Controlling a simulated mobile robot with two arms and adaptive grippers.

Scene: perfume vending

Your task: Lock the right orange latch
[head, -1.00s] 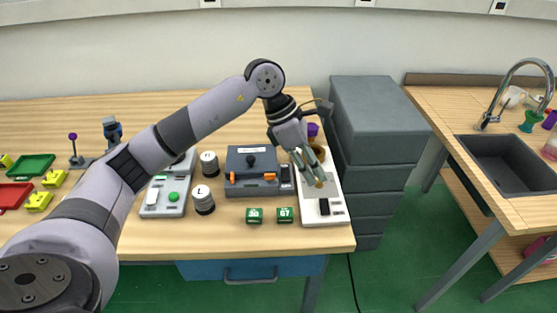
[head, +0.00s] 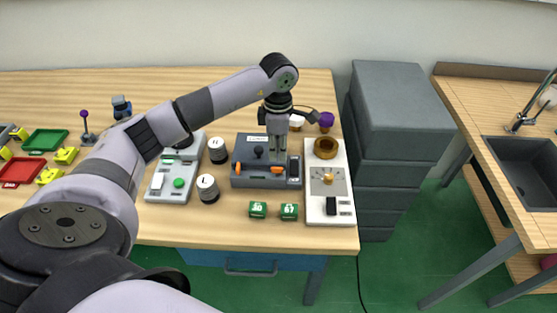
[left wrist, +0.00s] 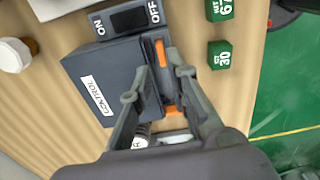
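The dark grey control box (head: 240,180) stands on the wooden table, with a black knob on top. Its right orange latch (head: 278,170) is at the front edge, beside the switch module; it is the upper latch in the left wrist view (left wrist: 160,52). The left orange latch (head: 238,168) is the lower one there (left wrist: 170,109). My left gripper (head: 277,158) points down over the box's right part, just behind the right latch. In the left wrist view its fingers (left wrist: 157,82) are apart with nothing between them; contact with the latch cannot be told. My right gripper is out of view.
An ON/OFF switch module (left wrist: 128,19) adjoins the box. Two green cubes (head: 258,209) (head: 289,211) sit in front. Grey drawers (head: 388,110) stand beyond the table's right edge.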

